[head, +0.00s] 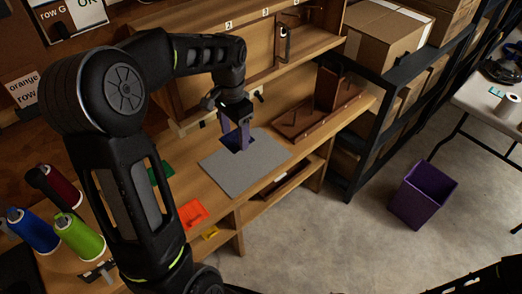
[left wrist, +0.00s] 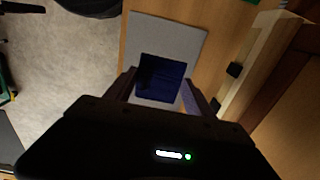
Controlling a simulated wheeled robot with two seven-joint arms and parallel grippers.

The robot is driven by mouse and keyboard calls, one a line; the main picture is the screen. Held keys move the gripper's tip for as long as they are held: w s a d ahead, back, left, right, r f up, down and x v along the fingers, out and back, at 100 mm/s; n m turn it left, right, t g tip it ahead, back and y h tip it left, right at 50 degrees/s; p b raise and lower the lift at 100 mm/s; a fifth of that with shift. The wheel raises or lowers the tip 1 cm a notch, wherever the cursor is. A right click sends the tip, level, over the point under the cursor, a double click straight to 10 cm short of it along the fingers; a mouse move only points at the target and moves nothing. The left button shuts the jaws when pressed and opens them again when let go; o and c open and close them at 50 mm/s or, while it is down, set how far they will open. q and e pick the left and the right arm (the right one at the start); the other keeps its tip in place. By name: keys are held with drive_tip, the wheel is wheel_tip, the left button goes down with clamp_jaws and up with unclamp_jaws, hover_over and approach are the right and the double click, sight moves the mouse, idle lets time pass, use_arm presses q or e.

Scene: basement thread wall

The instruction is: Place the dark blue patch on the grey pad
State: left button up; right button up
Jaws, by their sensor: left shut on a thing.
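The dark blue patch (left wrist: 162,78) shows in the left wrist view between my left gripper's fingers (left wrist: 160,92), over the grey pad (left wrist: 190,35). In the head view the grey pad (head: 243,172) lies on the wooden bench, and the patch (head: 236,143) is a small dark shape at the fingertips, over the pad's upper left part. My left gripper (head: 235,140) points down there, shut on the patch. I cannot tell whether the patch touches the pad. A dark part of my right arm may show at the lower right; its gripper is not visible.
A green patch (head: 160,172), an orange patch (head: 192,214) and a yellow piece (head: 210,233) lie left of and below the pad. Blue (head: 33,232), green (head: 80,236) and dark red (head: 57,187) thread cones stand at the left. A wooden rack (head: 318,112) stands right of the pad.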

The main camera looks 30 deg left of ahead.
use_arm(q)
drive_tip(key=shift+s+a, duration=0.1)
drive_tip(key=shift+s, duration=0.05)
hover_over(237, 164)
drive_tip(key=shift+f, duration=3.1)
drive_tip(key=shift+f+p, duration=0.4)
drive_tip(key=shift+f, duration=1.5)
drive_tip(key=shift+f, duration=0.2)
drive_tip(key=o, duration=1.3)
drive_tip(key=shift+r, duration=0.2)
wheel_tip(237, 164, up, 12)
drive_tip(key=shift+r, duration=0.1)
